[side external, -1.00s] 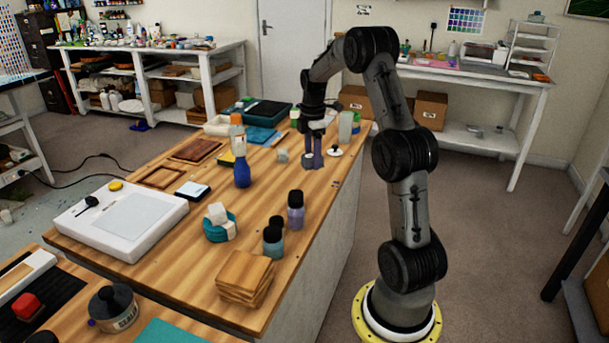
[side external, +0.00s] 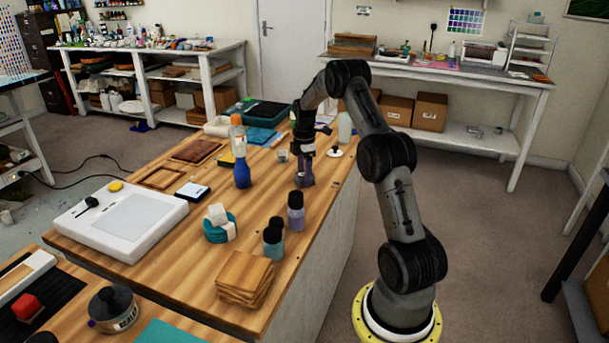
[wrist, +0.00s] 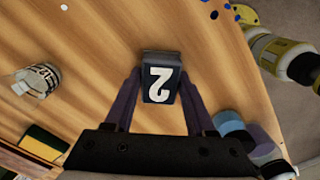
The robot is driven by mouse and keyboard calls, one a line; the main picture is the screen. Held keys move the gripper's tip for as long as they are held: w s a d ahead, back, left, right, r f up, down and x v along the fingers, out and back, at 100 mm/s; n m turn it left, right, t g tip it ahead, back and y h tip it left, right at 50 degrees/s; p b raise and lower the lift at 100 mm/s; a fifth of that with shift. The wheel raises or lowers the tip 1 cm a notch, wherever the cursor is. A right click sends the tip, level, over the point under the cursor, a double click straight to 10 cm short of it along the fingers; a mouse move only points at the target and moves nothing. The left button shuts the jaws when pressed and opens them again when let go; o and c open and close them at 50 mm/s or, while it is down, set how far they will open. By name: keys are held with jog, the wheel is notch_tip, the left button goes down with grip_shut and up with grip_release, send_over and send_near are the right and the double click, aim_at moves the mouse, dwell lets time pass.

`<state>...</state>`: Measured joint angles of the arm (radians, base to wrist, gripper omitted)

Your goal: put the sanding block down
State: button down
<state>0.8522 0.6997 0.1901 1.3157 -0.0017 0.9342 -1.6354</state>
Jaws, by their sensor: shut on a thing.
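The sanding block (wrist: 161,84) is a small dark block with a grey edge and a white "2" on its face, in the wrist view. My gripper (wrist: 160,76) is shut on it, with one purple finger on each side. In the side external view my gripper (side external: 304,182) points down, low over the right part of the wooden table. The block is hard to make out there between the fingers. I cannot tell whether it touches the table top.
Purple-and-dark jars (side external: 296,212) stand in front of my gripper. A blue bottle with an orange cap (side external: 241,170) stands to its left. A small cup (side external: 283,157) stands behind it. Stacked wooden tiles (side external: 246,280) lie nearer. The table's right edge is close.

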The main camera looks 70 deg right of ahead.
jog(key=shift+f, duration=0.15)
jog(key=shift+c, duration=1.2)
grip_release()
